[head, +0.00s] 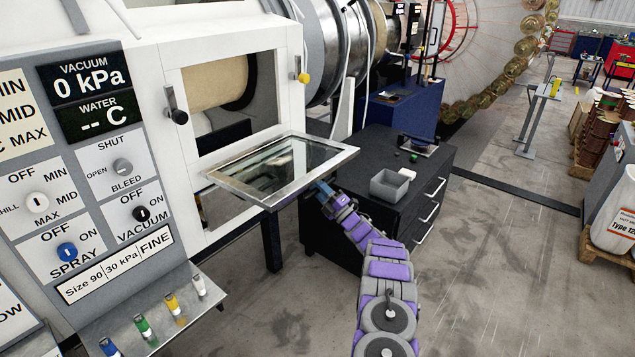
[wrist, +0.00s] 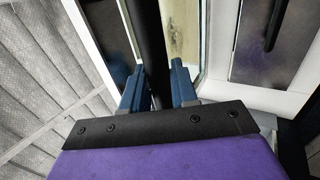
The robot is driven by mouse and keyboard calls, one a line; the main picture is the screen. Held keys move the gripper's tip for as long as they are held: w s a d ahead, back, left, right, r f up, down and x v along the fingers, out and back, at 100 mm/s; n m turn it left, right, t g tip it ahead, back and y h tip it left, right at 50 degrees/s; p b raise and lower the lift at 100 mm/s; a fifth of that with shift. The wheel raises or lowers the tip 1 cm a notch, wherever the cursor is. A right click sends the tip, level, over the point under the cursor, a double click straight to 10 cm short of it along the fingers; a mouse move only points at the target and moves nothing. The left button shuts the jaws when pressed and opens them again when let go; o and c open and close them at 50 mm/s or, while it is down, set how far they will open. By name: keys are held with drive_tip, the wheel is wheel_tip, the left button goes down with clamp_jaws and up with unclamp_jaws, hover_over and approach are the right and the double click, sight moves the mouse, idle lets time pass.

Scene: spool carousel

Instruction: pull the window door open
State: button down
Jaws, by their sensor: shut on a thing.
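The window door (head: 283,198), a metal-framed glass panel, stands out from the white machine front, tilted down to nearly flat below the window opening (head: 232,95). My gripper (head: 324,190) is at the door's outer edge, under its front right part. In the wrist view, the two blue fingers (wrist: 156,88) are shut on a black bar (wrist: 148,40), which appears to be the door's handle. The head view hides the grip itself behind the frame and the gripper.
A black drawer cabinet (head: 375,215) with a grey bin (head: 389,185) stands close right of the door. A shelf with coloured vials (head: 142,325) juts out at lower left. The floor in front is clear.

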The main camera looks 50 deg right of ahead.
drive_tip(key=shift+w+f+t+p, duration=0.1)
drive_tip(key=shift+f+t+p, duration=0.3)
drive_tip(key=shift+f, duration=0.9)
drive_tip(key=shift+f, duration=0.45)
drive_tip(key=c, duration=1.2)
unclamp_jaws()
drive_tip(key=shift+f, duration=0.1)
drive_tip(key=shift+o, duration=0.8)
drive_tip(key=shift+d, duration=0.15)
drive_tip(key=shift+w+r, duration=0.15)
drive_tip(key=shift+r, duration=0.1)
drive_tip(key=p+v, duration=0.1)
drive_tip(key=v, duration=1.6)
drive_tip(key=shift+f, duration=0.25)
